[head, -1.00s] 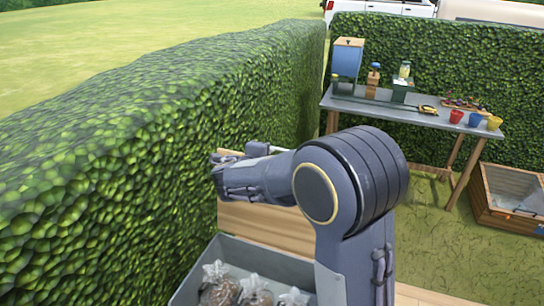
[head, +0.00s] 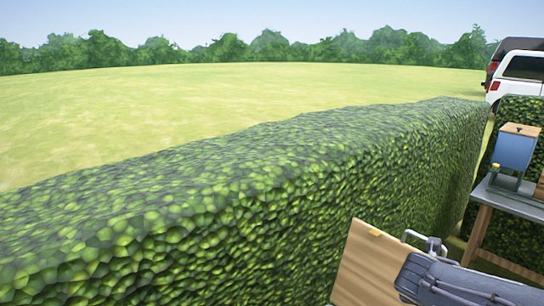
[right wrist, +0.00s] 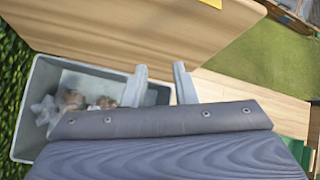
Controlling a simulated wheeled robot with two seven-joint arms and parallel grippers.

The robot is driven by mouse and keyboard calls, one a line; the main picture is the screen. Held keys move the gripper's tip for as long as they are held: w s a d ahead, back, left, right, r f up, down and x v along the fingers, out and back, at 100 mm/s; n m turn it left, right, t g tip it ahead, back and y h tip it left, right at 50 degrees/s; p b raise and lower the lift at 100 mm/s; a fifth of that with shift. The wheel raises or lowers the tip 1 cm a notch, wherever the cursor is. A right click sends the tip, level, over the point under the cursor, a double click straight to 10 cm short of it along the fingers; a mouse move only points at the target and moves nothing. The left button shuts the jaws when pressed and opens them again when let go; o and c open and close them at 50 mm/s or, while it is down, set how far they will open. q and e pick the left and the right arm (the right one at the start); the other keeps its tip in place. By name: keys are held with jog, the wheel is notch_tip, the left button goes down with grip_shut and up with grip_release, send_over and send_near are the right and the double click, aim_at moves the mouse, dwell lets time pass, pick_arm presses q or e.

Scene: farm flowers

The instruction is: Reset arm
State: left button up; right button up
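My right gripper (head: 425,242) shows at the bottom right of the head view, with its arm coming in from the right edge. It is in front of or beside a wooden board (head: 368,272). In the right wrist view the two fingers of my right gripper (right wrist: 160,76) stand apart with nothing between them. Beyond them is the wooden board (right wrist: 130,30), and a grey bin (right wrist: 32,108) lies below and to the left. My left gripper is not in view.
The grey bin holds several clear bags (right wrist: 70,100) with brownish contents. A tall hedge (head: 250,200) runs along the left. A grey table (head: 510,200) with a blue-fronted box (head: 515,150) stands at the right. Grass (right wrist: 255,55) is clear at the wrist view's upper right.

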jog(key=s+a+f+m+y, duration=0.1)
jog(key=s+a+m+y, duration=0.2)
jog(key=m, duration=0.7)
jog(key=s+a+f+m+y+b, duration=0.1)
jog(key=s+a+m+y, duration=0.3)
jog(key=s+a+m, duration=0.3)
jog(key=s+a+f+m+t+y+b, duration=0.1)
jog(key=s+a+m+y, duration=0.2)
jog(key=s+m, duration=0.8)
jog(key=a+m, duration=0.2)
jog(key=m, duration=0.1)
jog(key=shift+a+m+y, duration=0.4)
jog(key=shift+s+d, duration=0.1)
jog(key=shift+s, duration=0.1)
